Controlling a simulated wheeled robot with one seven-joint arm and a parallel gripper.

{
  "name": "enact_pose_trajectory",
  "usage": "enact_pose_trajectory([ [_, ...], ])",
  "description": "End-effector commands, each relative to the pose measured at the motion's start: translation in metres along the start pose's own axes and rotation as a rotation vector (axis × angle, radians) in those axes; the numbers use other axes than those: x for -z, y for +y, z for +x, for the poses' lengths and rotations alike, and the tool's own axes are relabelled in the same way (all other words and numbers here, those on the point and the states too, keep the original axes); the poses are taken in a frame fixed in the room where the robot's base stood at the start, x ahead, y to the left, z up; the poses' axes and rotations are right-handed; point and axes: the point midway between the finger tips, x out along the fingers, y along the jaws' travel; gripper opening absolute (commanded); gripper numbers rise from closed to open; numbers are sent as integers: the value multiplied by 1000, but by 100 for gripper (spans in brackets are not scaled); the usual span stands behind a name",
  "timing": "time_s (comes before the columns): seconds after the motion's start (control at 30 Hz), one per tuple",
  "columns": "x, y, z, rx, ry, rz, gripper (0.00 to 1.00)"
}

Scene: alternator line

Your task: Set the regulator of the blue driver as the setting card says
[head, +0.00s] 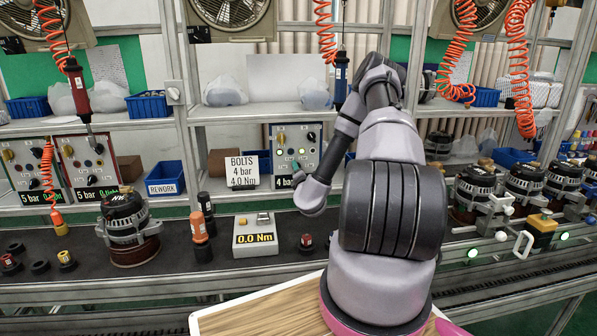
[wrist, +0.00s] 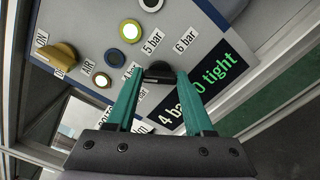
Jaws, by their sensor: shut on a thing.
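The setting card (head: 242,170) in the head view reads "BOLTS 4 bar 4.0 Nm". The blue driver (head: 341,82) hangs from an orange coiled hose above the shelf. Beside the card stands the regulator panel (head: 284,140), blue-edged in the wrist view (wrist: 205,48). Its black knob (wrist: 158,71) sits between the teal fingertips of my gripper (wrist: 163,80), which is shut on it. Labels "5 bar" and "6 bar" show beside the knob; other labels are partly hidden. The panel's display (wrist: 205,85) reads "4 bar" and a green "0 tight", partly covered by a finger.
Two red-edged panels (head: 88,160) stand left, with a red driver (head: 75,85) hanging in front. A tester (head: 255,239) reads "0.0 Nm". Alternators (head: 130,225) stand on the bench. In the wrist view, a yellow knob (wrist: 60,54) and round buttons (wrist: 131,31) lie close to my gripper.

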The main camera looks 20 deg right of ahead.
Motion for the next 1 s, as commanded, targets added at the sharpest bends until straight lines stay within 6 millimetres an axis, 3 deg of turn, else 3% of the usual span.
enact_pose_trajectory([
  [0.6, 0, -1, -1, 2, 1, 38, 0],
  [0.63, 0, -1, -1, 2, 1, 38, 64],
  [0.7, 0, -1, -1, 2, 1, 38, 82],
  [1.0, 0, 0, -1, 1, 1, 38, 82],
])
